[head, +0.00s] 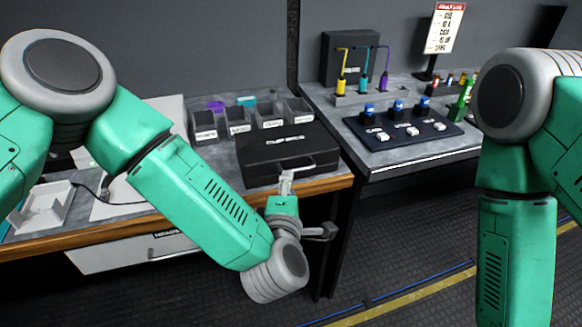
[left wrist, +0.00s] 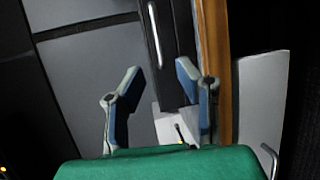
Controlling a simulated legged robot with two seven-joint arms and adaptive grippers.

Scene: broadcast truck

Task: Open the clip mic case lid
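The clip mic case (head: 285,143) is a black box with white lettering on its lid. It lies shut at the front edge of the wooden-edged bench, with a handle on its front side. My left gripper (head: 286,182) is at the case's front edge, by the handle; whether it touches cannot be told. In the left wrist view, the two blue-padded fingers of this gripper (left wrist: 158,72) stand apart with nothing gripped between them. The dark case (left wrist: 174,60) shows beyond them, with a pale handle-like bar (left wrist: 154,35). My right arm shows at the right, but its gripper is out of view.
Several small grey bins (head: 240,120) stand behind the case. A white tray (head: 42,208) is on the bench at the left. A second table at the right holds a black switch panel (head: 402,130) and coloured cables. A gap separates the tables.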

